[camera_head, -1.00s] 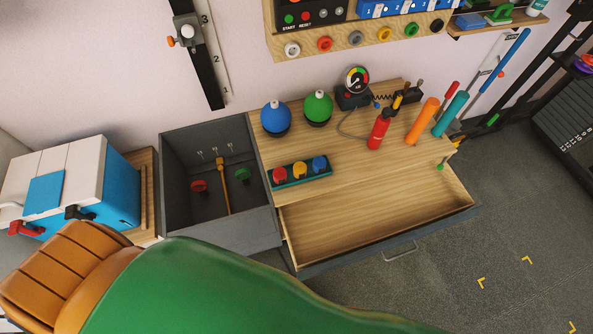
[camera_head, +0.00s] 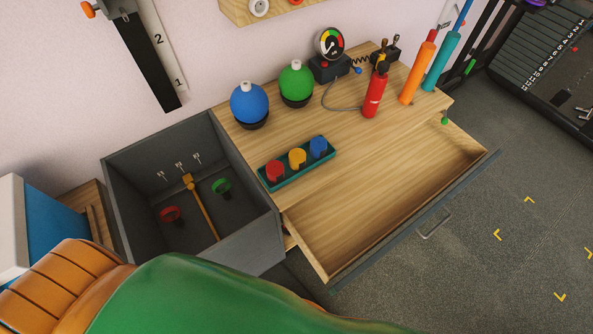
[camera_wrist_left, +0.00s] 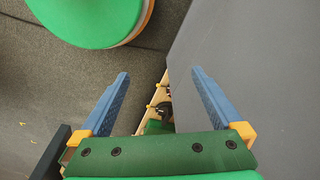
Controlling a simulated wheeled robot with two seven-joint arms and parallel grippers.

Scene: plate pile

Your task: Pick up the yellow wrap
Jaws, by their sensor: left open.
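The yellow wrap (camera_head: 298,157) is a small roll between a red roll (camera_head: 275,171) and a blue roll (camera_head: 318,147). All three sit in a narrow teal tray (camera_head: 293,179) on the wooden bench top. My left gripper (camera_wrist_left: 160,76) shows in the left wrist view with its two blue fingers wide apart and nothing between them. A large grey surface (camera_wrist_left: 255,65) fills the right of that view, and the yellow wrap is not seen there. Neither gripper shows in the head view. My green and orange arm covers its lower left.
An open drawer (camera_head: 392,199) juts from the bench front. A grey bin (camera_head: 236,243) with red and green knobs stands left of it. Blue (camera_head: 249,101) and green (camera_head: 296,83) balls, a gauge (camera_head: 330,43) and a red bottle (camera_head: 375,90) stand behind the tray.

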